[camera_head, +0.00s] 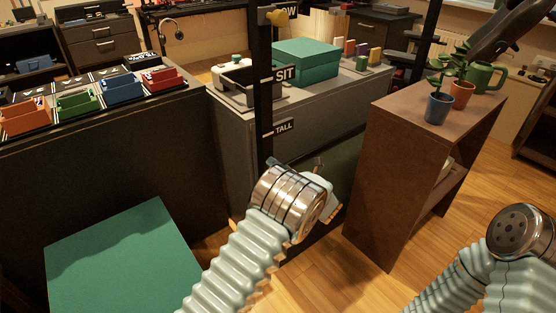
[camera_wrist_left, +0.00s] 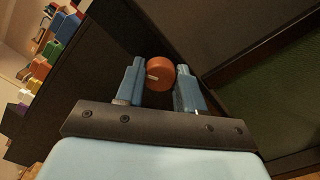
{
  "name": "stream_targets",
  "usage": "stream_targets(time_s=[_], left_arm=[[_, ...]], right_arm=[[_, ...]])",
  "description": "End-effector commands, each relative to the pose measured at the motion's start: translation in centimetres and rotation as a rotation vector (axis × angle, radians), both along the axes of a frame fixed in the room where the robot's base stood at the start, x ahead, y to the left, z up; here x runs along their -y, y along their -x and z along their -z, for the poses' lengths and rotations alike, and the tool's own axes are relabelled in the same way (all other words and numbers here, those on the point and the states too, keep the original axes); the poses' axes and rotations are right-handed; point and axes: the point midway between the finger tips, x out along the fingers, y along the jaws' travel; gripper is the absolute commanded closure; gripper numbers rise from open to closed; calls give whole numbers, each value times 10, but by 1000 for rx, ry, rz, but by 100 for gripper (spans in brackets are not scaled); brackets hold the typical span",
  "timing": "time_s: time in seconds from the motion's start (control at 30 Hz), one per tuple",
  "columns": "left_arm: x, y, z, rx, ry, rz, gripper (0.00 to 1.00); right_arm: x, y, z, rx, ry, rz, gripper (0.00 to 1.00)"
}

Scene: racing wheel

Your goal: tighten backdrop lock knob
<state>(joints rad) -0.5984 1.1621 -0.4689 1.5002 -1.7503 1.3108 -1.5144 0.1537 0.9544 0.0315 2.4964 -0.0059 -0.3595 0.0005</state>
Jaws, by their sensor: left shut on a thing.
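The backdrop lock knob is a round orange-red knob (camera_wrist_left: 160,77) with a pale mark on its face, in the left wrist view. My left gripper (camera_wrist_left: 157,72) has one blue-grey finger on each side of it and is shut on it. In the head view, a black upright post (camera_head: 263,100) carries SIT and TALL labels. My left wrist (camera_head: 289,203) is low beside the post and hides the fingers and the knob there. My right arm shows at the lower right, but I cannot make out its gripper.
A brown shelf unit (camera_head: 392,190) with potted plants stands to the right. A grey cabinet (camera_head: 232,128) with a teal box (camera_head: 305,62) is behind the post. Coloured trays line a dark counter (camera_head: 100,165) at left, above a green-topped seat or box (camera_head: 120,262).

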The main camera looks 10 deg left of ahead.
Motion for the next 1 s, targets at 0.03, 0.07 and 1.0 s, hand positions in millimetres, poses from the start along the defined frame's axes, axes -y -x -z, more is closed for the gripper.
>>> stream_targets(time_s=[0.03,0.07,1.0], left_arm=[[3,-1,-2,-29,-25,6,93],[3,-1,-2,-49,-42,5,93],[3,-1,0,-335,-264,6,93]], right_arm=[[0,0,-3,0,0,0,57],[0,0,-4,0,0,0,57],[0,0,-4,0,-1,-1,57]])
